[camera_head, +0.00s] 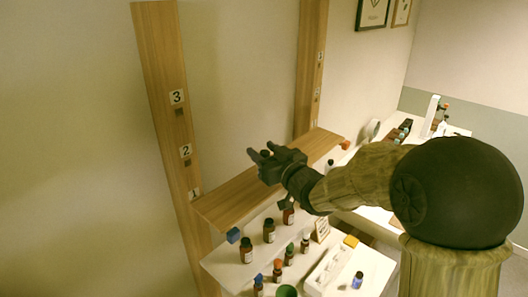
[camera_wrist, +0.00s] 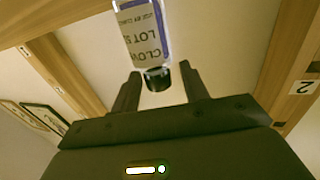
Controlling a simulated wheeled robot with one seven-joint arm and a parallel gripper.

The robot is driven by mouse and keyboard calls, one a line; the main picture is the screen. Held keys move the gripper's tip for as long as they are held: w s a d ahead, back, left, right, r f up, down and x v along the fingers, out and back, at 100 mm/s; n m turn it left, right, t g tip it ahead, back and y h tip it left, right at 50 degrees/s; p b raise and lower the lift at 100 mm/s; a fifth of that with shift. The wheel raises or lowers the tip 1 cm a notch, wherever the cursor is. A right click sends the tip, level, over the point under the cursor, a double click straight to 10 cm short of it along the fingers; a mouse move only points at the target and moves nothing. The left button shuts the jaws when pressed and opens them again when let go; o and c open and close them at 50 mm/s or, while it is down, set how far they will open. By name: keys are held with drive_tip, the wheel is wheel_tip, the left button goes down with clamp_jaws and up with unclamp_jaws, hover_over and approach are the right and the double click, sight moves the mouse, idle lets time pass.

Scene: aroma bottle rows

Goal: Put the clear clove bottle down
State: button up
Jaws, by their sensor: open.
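The clear clove bottle (camera_wrist: 142,35) shows in the wrist view with a white label reading CLOVE and LOT, and a dark cap (camera_wrist: 157,79). It appears inverted in that picture. My gripper (camera_wrist: 160,72) is open, with one finger on each side of the cap and a gap visible on both sides. In the head view my gripper (camera_head: 262,155) is over the wooden shelf (camera_head: 228,203). The clear bottle is not distinguishable there, so I cannot tell from that view what is under it.
Two wooden posts (camera_head: 165,90) carry number tags 1, 2 and 3. Below is a white shelf (camera_head: 222,268) with several brown bottles (camera_head: 247,250), a small sign (camera_head: 321,229) and a white tray (camera_head: 330,268).

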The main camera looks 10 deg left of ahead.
drive_tip(key=shift+r, duration=0.1)
drive_tip(key=b+v, duration=0.3)
drive_tip(key=v, duration=0.9)
drive_tip(key=shift+b, duration=0.4)
drive_tip(key=shift+w+a, duration=0.1)
